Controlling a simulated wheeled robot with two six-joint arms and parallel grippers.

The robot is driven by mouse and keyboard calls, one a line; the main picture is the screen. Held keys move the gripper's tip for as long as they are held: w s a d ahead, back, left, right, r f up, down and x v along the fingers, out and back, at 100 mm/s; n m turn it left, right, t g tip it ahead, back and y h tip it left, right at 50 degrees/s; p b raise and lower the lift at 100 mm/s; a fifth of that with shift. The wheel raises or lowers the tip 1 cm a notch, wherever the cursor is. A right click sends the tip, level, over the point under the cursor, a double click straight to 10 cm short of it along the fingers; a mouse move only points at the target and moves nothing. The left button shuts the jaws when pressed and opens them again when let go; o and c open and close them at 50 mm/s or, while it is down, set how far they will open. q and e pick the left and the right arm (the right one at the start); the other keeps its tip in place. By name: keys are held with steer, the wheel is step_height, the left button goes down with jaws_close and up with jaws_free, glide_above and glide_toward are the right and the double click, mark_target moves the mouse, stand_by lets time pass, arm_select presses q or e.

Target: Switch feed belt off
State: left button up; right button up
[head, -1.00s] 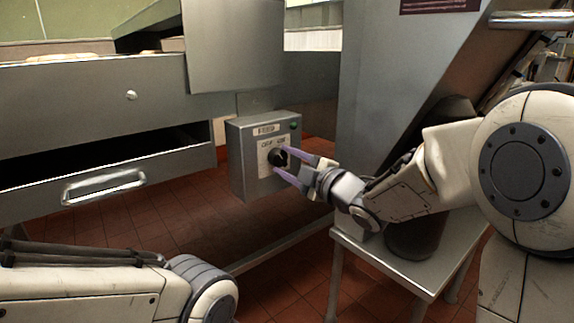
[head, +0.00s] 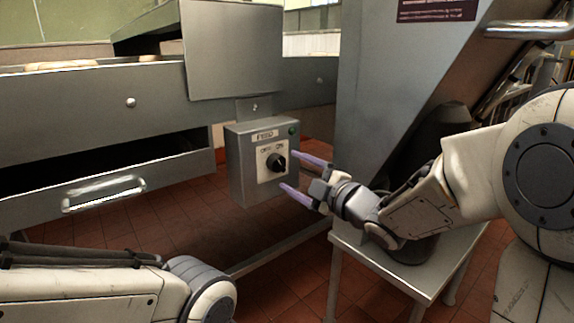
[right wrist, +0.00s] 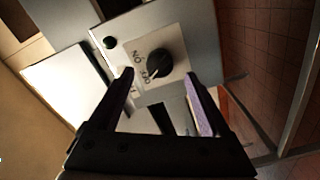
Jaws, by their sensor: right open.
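The grey feed control box (head: 237,170) hangs below the machine's grey housing in the head view. Its front has a FEED label, a white plate with OFF and ON, and a black rotary knob (head: 276,162). I cannot tell for certain which word the knob points to. My right gripper (head: 289,170) is open and empty just right of the knob, with its purple fingers apart from it. In the right wrist view the knob (right wrist: 159,62) lies ahead between the spread fingertips (right wrist: 159,73). My left gripper is out of view.
A small green light (head: 293,130) sits at the box's upper right. A drawer-like front with a metal handle (head: 104,193) is at the left. A grey sloped housing (head: 385,90) and a low metal table (head: 400,272) stand on the right. Red floor tiles show below the box.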

steer(key=p+v, duration=0.1)
steer(key=v, duration=0.6)
steer(key=shift+p, duration=0.4)
steer(key=shift+r, duration=0.1)
